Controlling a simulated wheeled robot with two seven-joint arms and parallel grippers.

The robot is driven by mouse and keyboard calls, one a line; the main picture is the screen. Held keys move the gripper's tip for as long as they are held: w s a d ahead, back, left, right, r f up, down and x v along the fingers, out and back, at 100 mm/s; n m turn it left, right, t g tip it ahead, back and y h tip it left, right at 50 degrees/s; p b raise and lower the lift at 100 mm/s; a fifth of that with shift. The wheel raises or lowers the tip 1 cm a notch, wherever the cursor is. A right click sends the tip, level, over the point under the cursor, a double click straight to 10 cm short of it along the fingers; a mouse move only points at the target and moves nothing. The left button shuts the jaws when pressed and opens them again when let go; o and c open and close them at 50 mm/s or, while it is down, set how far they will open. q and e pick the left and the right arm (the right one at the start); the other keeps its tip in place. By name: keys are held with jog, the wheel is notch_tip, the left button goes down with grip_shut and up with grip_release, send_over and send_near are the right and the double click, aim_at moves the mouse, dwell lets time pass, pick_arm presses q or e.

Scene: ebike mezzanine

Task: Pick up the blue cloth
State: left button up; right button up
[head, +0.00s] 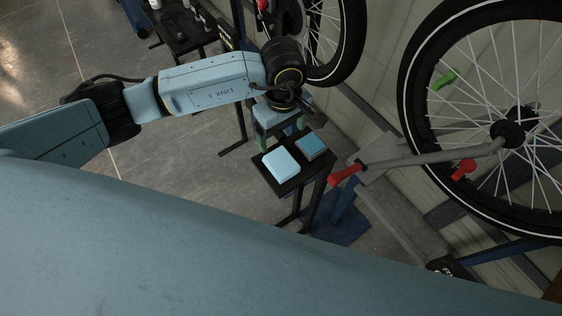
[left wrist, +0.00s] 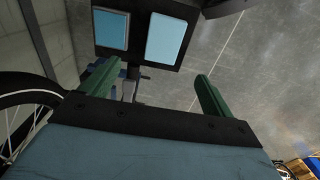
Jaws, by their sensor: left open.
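Two blue flat pieces lie side by side on a small black stand (head: 290,188). The lighter one, a pale blue rounded rectangle (head: 281,164), looks like a folded cloth; it also shows in the left wrist view (left wrist: 166,40). The other is a smaller, darker blue square (head: 311,146) with a dark rim, also in the left wrist view (left wrist: 110,28). I cannot tell for certain which is the cloth. My left gripper (head: 281,134) is open and empty, at the far edge of the stand. Its green fingers are spread apart in the left wrist view (left wrist: 153,75), touching neither piece.
A bicycle wheel (head: 405,95) stands at the right, near a grey clamp arm with a red handle (head: 344,174). Another wheel (head: 352,40) is behind my left wrist. A black table (head: 185,25) stands at the back. The grey floor (head: 180,155) at left is clear.

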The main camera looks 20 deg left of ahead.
pick_arm(q)
send_over(281, 161)
jog(key=f, duration=0.6)
jog(key=shift+w+d+f, duration=0.1)
jog(key=shift+w+f, duration=0.05)
jog(key=shift+w, duration=0.1)
jog(key=f, duration=0.4)
jog(key=shift+s+f, duration=0.15)
jog(key=shift+s, duration=0.2)
jog(key=shift+f, duration=0.45)
jog(key=c, duration=1.2)
jog(key=shift+o, duration=0.2)
notch_tip(281, 161, up, 10)
jog(key=o, duration=0.6)
jog(key=shift+c, duration=0.2)
jog(key=c, duration=0.4)
